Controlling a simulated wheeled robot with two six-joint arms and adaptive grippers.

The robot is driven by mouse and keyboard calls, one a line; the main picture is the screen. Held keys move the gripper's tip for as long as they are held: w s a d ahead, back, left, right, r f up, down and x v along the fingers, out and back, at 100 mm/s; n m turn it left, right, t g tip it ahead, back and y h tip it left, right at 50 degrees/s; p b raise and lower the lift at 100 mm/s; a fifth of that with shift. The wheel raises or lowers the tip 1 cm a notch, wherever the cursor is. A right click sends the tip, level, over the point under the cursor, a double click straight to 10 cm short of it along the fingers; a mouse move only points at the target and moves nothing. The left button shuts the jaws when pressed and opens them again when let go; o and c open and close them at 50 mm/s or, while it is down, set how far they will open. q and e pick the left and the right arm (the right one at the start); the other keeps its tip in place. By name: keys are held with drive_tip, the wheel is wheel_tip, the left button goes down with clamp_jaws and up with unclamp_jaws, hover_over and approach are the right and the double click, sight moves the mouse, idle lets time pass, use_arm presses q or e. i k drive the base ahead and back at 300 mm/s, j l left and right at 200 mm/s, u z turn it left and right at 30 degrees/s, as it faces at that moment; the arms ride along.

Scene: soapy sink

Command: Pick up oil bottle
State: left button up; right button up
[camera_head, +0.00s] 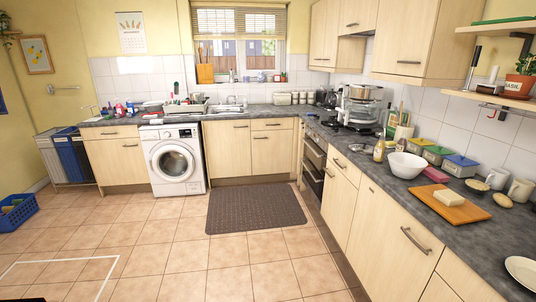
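A small yellowish bottle (379,150), which looks like the oil bottle, stands upright on the right-hand counter (408,187), just left of a white bowl. A second, paler bottle (401,144) stands close behind the bowl; its label is too small to read, so I cannot be sure which of the two holds oil. Neither of my grippers shows in the head view.
The white bowl (407,165) stands in front of the bottles. The tiled floor is open around a dark mat (254,207).

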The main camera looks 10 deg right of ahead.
sight(380, 152)
drive_tip(key=i+z, duration=0.1)
drive_tip(key=i, duration=0.4)
drive_tip(key=i+j+z, duration=0.15)
drive_tip(key=i, duration=0.35)
drive_tip(key=i+j+z, duration=0.1)
drive_tip(key=i, duration=0.4)
drive_tip(key=i+j+z, duration=0.15)
drive_tip(key=i, duration=0.35)
drive_tip(key=i+j+z, duration=0.1)
drive_tip(key=i+j, duration=0.15)
drive_tip(key=i, duration=0.2)
